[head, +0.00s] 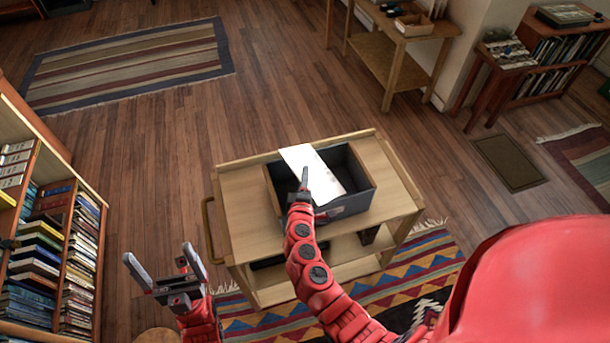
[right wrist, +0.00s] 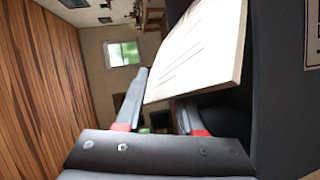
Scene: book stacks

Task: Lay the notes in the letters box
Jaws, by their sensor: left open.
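The notes (head: 314,172) are a white flat sheet or thin pad, tilted across the open top of a dark grey box (head: 352,207). I take this to be the letters box; no label is readable in the head view. My right gripper (head: 304,181) is over the box with the notes between its fingers; one finger lies on top and the other is hidden beneath. In the right wrist view the notes (right wrist: 200,55) show faint lines, with the dark box wall (right wrist: 278,90) beside them. My left gripper (head: 158,256) is open and empty, left of the cart.
The box stands on a light wooden cart (head: 240,201) with a lower shelf and a handle at left. A bookshelf (head: 50,185) is at far left. A wooden table (head: 385,62) and low shelves stand behind. Bare wooden floor lies around the cart's back.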

